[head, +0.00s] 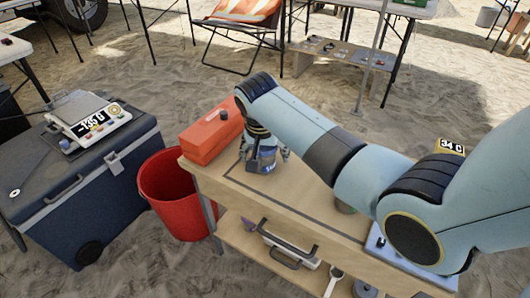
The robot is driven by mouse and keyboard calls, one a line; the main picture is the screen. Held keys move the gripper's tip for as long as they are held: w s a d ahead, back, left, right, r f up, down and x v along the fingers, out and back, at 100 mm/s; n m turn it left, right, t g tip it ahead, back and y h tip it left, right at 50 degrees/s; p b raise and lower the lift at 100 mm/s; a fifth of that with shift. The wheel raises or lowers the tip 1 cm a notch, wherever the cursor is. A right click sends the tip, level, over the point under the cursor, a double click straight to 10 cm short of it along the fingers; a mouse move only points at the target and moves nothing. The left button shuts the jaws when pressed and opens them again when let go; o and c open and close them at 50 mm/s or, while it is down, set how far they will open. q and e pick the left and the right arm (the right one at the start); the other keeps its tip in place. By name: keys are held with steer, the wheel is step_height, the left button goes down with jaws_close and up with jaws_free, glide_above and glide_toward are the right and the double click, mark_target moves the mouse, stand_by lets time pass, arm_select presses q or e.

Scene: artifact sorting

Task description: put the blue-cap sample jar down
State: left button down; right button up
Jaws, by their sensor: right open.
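My right arm reaches in from the right over the wooden table (290,200). My right gripper (264,162) points down at the table's far left part, and its fingers are spread open. A small jar (265,155) stands between the fingers on or very near the tabletop. The wrist and fingers hide most of it, so its blue cap cannot be made out clearly. My left gripper is out of view.
A red-orange box (212,135) lies just left of the gripper. A red bucket (168,205) stands left of the table. A scale (92,118) sits on a dark blue cooler (110,190). A second display (452,146) shows at right. The tabletop's front middle is clear.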

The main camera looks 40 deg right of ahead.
steer(key=p+v, duration=0.3)
steer(key=v, duration=0.8)
steer(key=shift+r+p, duration=0.25)
steer(key=shift+p, duration=0.05)
steer(key=shift+s+r, duration=0.15)
steer(key=shift+r, duration=0.2)
steer(key=shift+f, duration=0.1)
